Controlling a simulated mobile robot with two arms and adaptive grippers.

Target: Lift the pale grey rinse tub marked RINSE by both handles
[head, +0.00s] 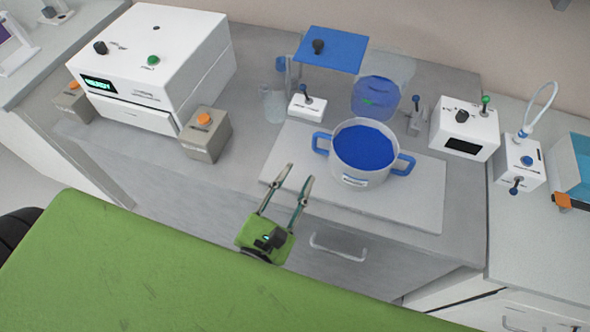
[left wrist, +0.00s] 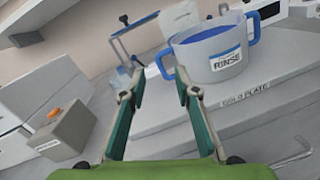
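The pale grey rinse tub (head: 362,176) holds blue liquid and has a blue handle on each side. It stands upright on a pale flat plate (head: 425,207), marked COLD PLATE in the left wrist view. The tub's RINSE label shows in the left wrist view, where the tub (left wrist: 212,62) is ahead and to the right. My left gripper (head: 300,172) is open and empty, in front of and left of the tub, apart from its left handle (head: 321,144). Its fingers (left wrist: 155,85) point forward in the left wrist view. My right gripper is not in view.
A grey box with an orange button (head: 206,135) and a white machine (head: 152,70) stand at left. Behind the tub are a blue-topped stand (head: 331,48) and a blue-filled vessel (head: 377,98). A white box with a dark display (head: 464,130) stands at right.

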